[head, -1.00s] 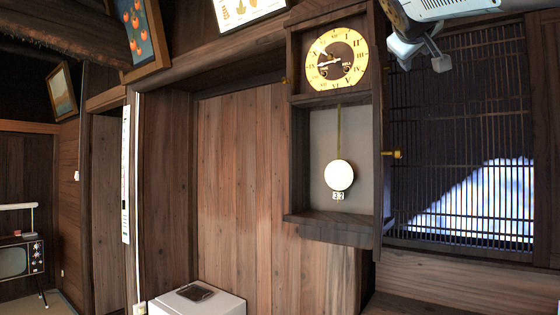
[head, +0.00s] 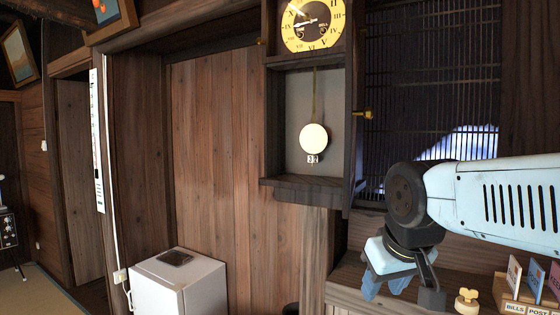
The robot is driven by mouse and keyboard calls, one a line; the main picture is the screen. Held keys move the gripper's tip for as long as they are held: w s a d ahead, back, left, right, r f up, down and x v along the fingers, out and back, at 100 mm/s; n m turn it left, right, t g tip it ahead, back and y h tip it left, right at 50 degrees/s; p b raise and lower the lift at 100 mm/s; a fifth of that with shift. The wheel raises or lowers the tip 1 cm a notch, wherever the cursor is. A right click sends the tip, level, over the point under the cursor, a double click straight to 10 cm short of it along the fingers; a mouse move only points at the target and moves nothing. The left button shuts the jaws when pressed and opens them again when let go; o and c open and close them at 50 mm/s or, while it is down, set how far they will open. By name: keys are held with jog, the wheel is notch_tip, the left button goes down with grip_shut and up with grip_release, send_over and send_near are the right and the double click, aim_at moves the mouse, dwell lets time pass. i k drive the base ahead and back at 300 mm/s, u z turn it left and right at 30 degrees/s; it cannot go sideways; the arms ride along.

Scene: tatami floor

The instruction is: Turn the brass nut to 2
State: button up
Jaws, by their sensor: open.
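The wall clock (head: 279,120) hangs at the upper centre of the head view. Its round white pendulum bob (head: 313,138) hangs in the lower case. Just below the bob is a small numbered piece (head: 313,159) with two dark digits, perhaps "3" and "2". I cannot clearly make out a brass nut there; that piece may be part of it. My gripper (head: 386,284) is light blue, at the lower right, pointing down. It is open, well apart from the clock, below and to the right of the bob. I see nothing held in it.
A brass knob (head: 364,114) sticks out at the clock's right edge. A shelf at the lower right bears a brass key-like piece (head: 467,301) and a letter rack (head: 528,307). A white cabinet (head: 180,286) stands at lower left. The space before the pendulum is clear.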

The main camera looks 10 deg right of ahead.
aim_at(313, 159)
jog(key=u, duration=0.95)
jog(key=i, duration=0.4)
jog(key=z, duration=0.5)
